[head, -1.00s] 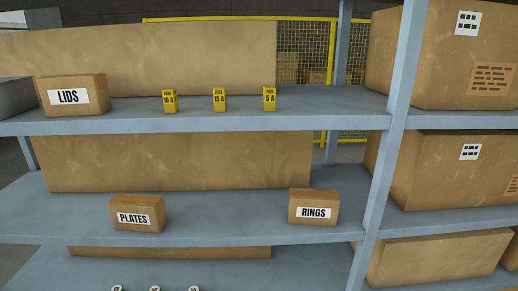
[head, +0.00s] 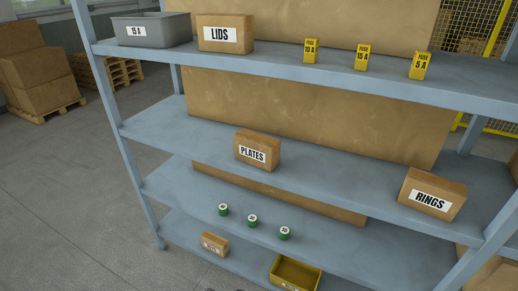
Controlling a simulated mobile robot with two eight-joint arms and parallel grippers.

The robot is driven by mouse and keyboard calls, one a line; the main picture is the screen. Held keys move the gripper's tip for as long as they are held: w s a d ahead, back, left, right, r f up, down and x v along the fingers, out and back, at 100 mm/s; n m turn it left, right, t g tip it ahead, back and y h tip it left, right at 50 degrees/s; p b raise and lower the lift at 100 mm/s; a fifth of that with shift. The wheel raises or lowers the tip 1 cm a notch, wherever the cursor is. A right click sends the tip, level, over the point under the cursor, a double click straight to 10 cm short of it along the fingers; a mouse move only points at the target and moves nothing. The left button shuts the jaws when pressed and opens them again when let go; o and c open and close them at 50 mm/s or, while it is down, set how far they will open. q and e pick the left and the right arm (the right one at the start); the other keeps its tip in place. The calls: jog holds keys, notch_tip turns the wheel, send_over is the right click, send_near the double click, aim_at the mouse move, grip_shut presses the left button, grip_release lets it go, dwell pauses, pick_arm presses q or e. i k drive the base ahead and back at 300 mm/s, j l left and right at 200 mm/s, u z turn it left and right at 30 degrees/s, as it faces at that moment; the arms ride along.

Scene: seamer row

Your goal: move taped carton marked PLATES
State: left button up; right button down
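The carton marked PLATES (head: 257,151) is a small brown box with a white label on its front. It stands upright on the second shelf from the top (head: 330,180), near the middle of the head view. Free shelf surface lies on both sides of it. Whether it is taped cannot be made out. Neither of my grippers is in view.
The carton marked RINGS (head: 432,194) stands on the same shelf at the right. Above are the LIDS carton (head: 225,34), a grey bin (head: 152,30) and yellow fuse boxes (head: 361,57). Below are green-sided round items (head: 252,220), a small carton (head: 214,243) and a yellow bin (head: 296,272).

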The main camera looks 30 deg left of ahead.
aim_at(257, 150)
jog(key=i+j, duration=0.1)
jog(key=j, duration=1.05)
jog(key=i+j, duration=0.15)
jog(key=j, duration=0.4)
